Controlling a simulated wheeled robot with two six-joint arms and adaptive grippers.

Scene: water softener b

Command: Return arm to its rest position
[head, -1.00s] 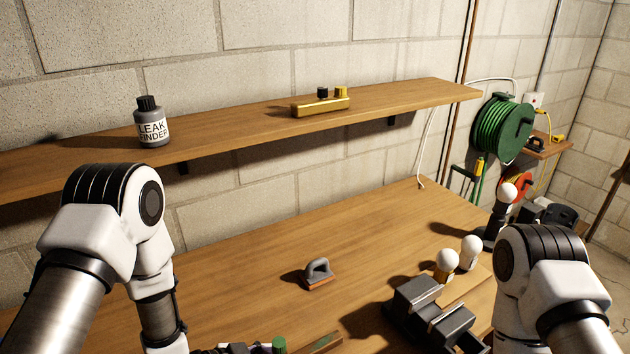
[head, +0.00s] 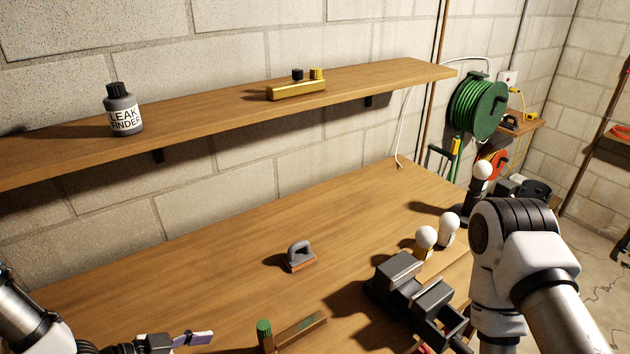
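My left arm (head: 28,312) comes in low at the bottom left corner. Its dark gripper (head: 165,342) points right, just above the bench front. A thin pale purple piece (head: 193,338) shows at the gripper's tip; I cannot tell whether it is held or lies behind. The fingers are too cut off to judge. My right arm (head: 515,245) stands bent at the right, its elbow up and its forearm going down out of the picture beside the grey vise (head: 405,285). Its gripper is not visible.
On the wooden bench (head: 210,265) are a grey-handled block (head: 299,256), a green-capped item (head: 264,333) and white bulbs (head: 426,238). The shelf (head: 200,112) above holds a leak finder bottle (head: 123,112) and a brass level-like bar (head: 297,90). The bench's left middle is clear.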

